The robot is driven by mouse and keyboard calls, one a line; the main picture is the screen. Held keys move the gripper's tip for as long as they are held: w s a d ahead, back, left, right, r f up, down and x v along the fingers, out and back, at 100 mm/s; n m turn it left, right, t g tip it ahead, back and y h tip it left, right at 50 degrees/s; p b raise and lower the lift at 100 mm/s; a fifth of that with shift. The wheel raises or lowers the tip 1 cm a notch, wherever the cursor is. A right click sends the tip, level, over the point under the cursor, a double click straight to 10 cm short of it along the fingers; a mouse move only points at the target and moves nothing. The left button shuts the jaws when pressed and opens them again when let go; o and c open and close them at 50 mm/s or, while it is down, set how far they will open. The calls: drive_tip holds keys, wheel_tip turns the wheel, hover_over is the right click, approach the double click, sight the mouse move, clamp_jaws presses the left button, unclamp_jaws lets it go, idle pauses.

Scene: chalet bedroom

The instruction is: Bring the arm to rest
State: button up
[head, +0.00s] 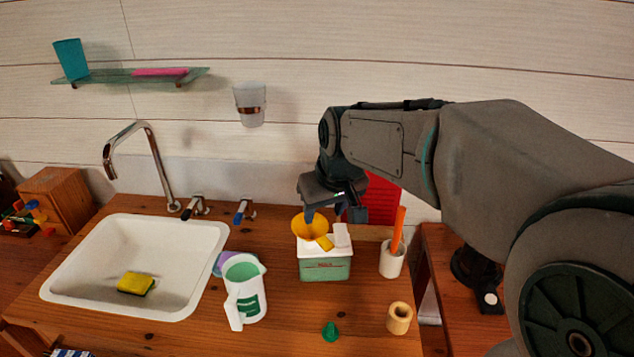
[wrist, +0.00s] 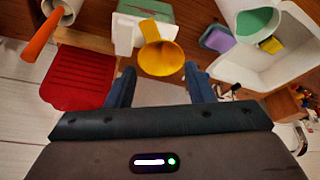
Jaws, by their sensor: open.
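My gripper (head: 334,213) is open and empty, just above and behind the yellow funnel (head: 308,226) in the head view. The funnel sits at the top of a green and white container (head: 325,268) on the wooden counter; whether its spout is inside the container cannot be told. In the wrist view my open gripper (wrist: 160,88) has its two blue fingers apart. The funnel (wrist: 160,58) shows ahead, between them, with no visible contact. My arm reaches in from the right, bent over the counter.
A white jug (head: 246,296) stands left of the container, beside the sink (head: 75,283). A white cup (head: 391,262) with an orange handle stands right, near a red ribbed item (head: 382,197). A green cap (head: 330,332) and wooden cylinder (head: 399,318) sit in front. Space above the counter is clear.

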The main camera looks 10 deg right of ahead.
drive_tip(key=s+d+f+m, duration=0.1)
drive_tip(key=s+d+f, duration=0.2)
drive_tip(key=s, duration=0.5)
drive_tip(key=s+d+f+m+g+h, duration=0.1)
drive_tip(key=s+d+f+m, duration=0.1)
drive_tip(key=s+d, duration=0.3)
drive_tip(key=s+f, duration=0.1)
drive_tip(key=s, duration=0.3)
drive_tip(key=shift+s+m, duration=0.25)
drive_tip(key=shift+m, duration=0.05)
